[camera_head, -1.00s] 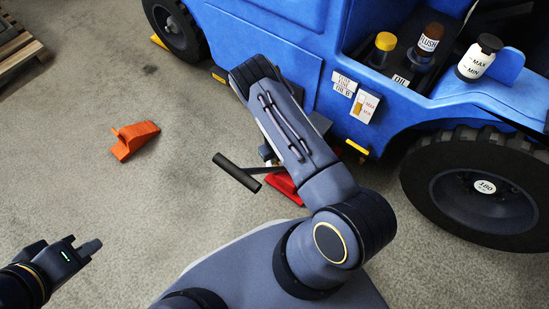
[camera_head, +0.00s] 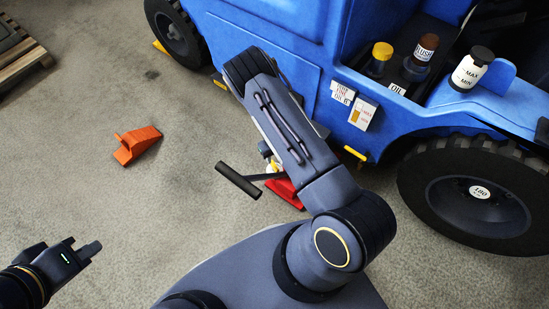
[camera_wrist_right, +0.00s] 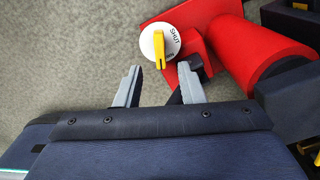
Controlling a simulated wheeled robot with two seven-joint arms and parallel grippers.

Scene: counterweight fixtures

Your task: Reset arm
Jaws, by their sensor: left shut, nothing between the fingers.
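My left gripper (camera_head: 90,249) is at the lower left in the head view, shut and empty, apart from everything else. My right arm reaches toward the blue vehicle and hides its own gripper there. In the right wrist view my right gripper (camera_wrist_right: 159,70) is open, with its two fingers apart and nothing between them. Just beyond the fingertips is a white round dial (camera_wrist_right: 171,36) marked SHUT with a yellow lever (camera_wrist_right: 159,50). It sits on a red device (camera_wrist_right: 216,35) with a red cylinder. In the head view a red part (camera_head: 285,193) and a black handle (camera_head: 238,181) show beside my arm.
The blue vehicle (camera_head: 290,95) fills the back, with a large black wheel (camera_head: 425,195) at right and several bottles on it. An orange wedge (camera_head: 137,145) lies on the floor. A wooden pallet (camera_head: 22,55) is at upper left. Floor at left is mostly clear.

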